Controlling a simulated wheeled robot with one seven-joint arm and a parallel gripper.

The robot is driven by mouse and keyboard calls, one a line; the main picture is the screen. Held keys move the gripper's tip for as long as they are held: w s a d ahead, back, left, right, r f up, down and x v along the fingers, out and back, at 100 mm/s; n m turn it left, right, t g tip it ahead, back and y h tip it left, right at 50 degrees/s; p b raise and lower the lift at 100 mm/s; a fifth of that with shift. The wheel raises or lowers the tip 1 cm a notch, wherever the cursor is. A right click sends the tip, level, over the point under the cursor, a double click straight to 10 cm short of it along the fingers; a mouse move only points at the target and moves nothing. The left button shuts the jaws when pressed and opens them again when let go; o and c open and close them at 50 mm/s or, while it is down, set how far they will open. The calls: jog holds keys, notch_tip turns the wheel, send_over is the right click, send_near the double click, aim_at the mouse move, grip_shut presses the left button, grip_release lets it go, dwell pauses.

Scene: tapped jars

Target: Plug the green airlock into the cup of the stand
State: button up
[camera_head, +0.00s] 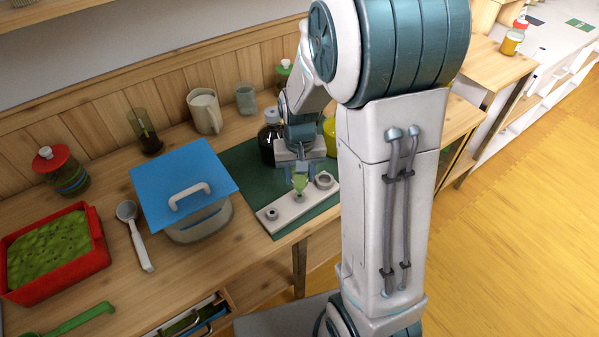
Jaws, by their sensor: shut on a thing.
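My gripper (299,181) points down above the stand and is shut on the green airlock (300,184). The stand (283,218) is a pale grey bar with several round cups in a row, lying on a dark green mat (241,162). The airlock's lower end is at or just above the middle cup (299,197). I cannot tell whether it is inside the cup. The right cup (324,179) is larger and the left cup (271,213) is smaller; both look empty. My arm hides the mat's right side.
A dark jar (267,146) and a yellow jar (330,135) stand behind the gripper. A box with a blue lid (184,184) is left of the mat. A ladle (133,232) and a red tray (101,251) lie further left.

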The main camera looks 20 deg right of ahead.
jog(key=shift+f+b, duration=0.85)
jog(key=shift+f, duration=0.3)
jog(key=o, duration=1.4)
jog(key=shift+o, duration=0.2)
jog(key=shift+r, duration=0.25)
jog(key=shift+r+p, duration=1.6)
jog(key=shift+r, duration=0.3)
jog(key=shift+r, duration=0.15)
notch_tip(320, 180, up, 14)
